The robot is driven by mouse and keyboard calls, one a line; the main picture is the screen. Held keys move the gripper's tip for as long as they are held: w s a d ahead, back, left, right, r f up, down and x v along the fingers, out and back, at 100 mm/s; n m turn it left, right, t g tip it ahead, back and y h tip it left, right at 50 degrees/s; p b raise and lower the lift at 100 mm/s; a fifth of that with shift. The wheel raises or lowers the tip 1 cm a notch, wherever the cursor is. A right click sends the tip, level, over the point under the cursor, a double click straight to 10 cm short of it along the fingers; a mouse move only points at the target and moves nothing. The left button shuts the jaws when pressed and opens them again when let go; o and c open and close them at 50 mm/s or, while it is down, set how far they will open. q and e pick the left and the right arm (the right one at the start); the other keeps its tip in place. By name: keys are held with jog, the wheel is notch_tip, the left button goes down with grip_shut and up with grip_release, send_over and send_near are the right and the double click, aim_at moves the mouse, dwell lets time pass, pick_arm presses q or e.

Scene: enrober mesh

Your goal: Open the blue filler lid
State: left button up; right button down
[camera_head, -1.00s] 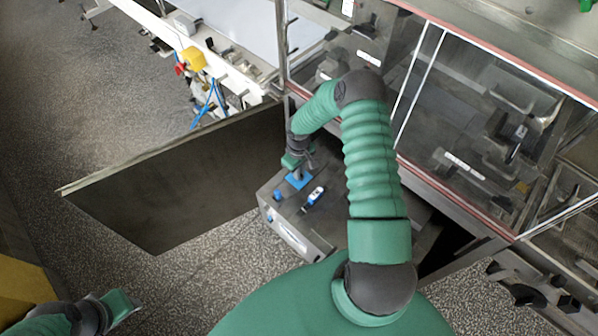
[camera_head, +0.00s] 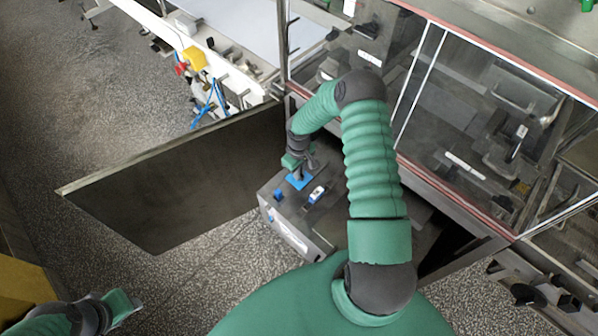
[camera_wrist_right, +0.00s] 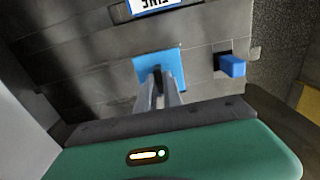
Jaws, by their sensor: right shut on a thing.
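The blue filler lid (camera_head: 299,181) is a small square plate on top of the grey metal box (camera_head: 291,236). In the right wrist view the blue lid (camera_wrist_right: 172,66) sits right at my fingertips. My right gripper (camera_head: 300,172) reaches down to it, and in the wrist view the fingers (camera_wrist_right: 158,82) are close together on a part at the lid's middle. The fingers hide most of what they grip. The lid looks flat on the box. My left gripper (camera_head: 124,306) is at the lower left, empty and far from the box; its fingers are too unclear to read.
A blue block (camera_head: 278,194) stands on the box beside the lid, also in the wrist view (camera_wrist_right: 232,66). A blue-white labelled piece (camera_head: 317,194) lies nearby. A dark open door panel (camera_head: 180,180) is left of the box. The glazed machine (camera_head: 470,120) is behind and to the right.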

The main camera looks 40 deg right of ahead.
jog(key=d+b, duration=0.1)
jog(key=d, duration=0.6)
jog(key=shift+w+f+b, duration=0.1)
jog(key=shift+f+b, duration=0.1)
jog(key=shift+b, duration=0.2)
jog(key=c, duration=1.6)
grip_release()
jog(key=shift+d, duration=0.1)
jog(key=shift+c, duration=0.2)
jog(key=shift+o, duration=0.8)
jog(key=shift+w+d, duration=0.15)
jog(key=shift+r, duration=0.1)
notch_tip(320, 180, up, 16)
jog(key=b, duration=0.1)
jog(key=shift+r, duration=0.25)
